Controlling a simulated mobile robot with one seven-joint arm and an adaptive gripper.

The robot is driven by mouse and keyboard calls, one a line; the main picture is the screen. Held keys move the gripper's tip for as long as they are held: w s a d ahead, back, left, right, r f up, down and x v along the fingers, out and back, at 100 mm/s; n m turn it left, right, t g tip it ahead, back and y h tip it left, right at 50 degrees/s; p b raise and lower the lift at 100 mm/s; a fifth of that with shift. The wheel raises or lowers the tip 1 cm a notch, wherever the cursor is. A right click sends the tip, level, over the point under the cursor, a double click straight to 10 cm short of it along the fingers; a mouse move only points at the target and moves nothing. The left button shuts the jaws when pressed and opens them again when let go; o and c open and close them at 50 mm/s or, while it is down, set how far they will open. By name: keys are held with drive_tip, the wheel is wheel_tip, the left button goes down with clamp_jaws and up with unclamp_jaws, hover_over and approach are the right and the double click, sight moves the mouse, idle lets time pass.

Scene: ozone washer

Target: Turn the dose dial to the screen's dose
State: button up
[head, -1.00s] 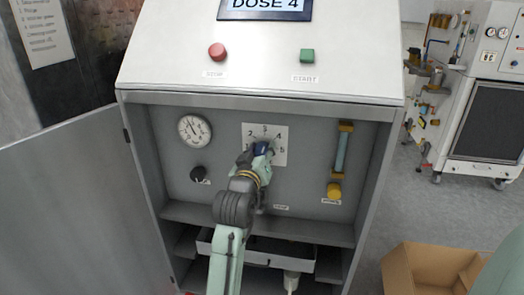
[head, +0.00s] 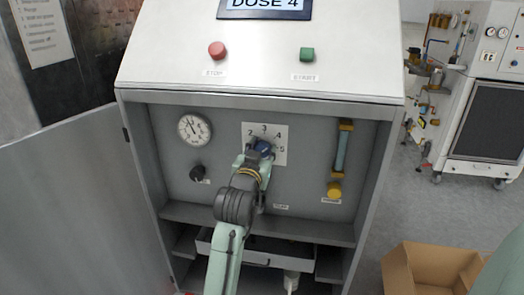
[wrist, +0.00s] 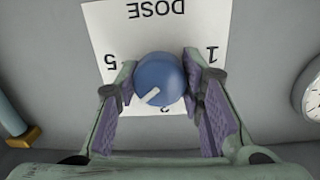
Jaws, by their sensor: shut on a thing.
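The screen (head: 265,5) on the top panel reads DOSE 4. The blue dose dial (head: 263,147) sits on a white plate (head: 279,158) with numbers around it. In the wrist view the plate appears upside down, and the round dial (wrist: 159,80) has a white pointer mark aimed to the lower left. The number at the pointer's end is not clear, as a finger covers that part of the plate. My gripper (wrist: 160,88) is shut on the dial, one finger on each side. In the head view my gripper (head: 258,160) partly covers the plate.
A red stop button (head: 217,50) and a green start button (head: 307,54) are above. A gauge (head: 194,128) and black knob (head: 198,172) are left of the dial. A flow tube (head: 341,150) with a yellow knob (head: 334,190) is right. The open door (head: 75,210) flanks the left.

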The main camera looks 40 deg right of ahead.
idle(0.3)
drive_tip(key=o, duration=1.2)
drive_tip(key=v, duration=1.2)
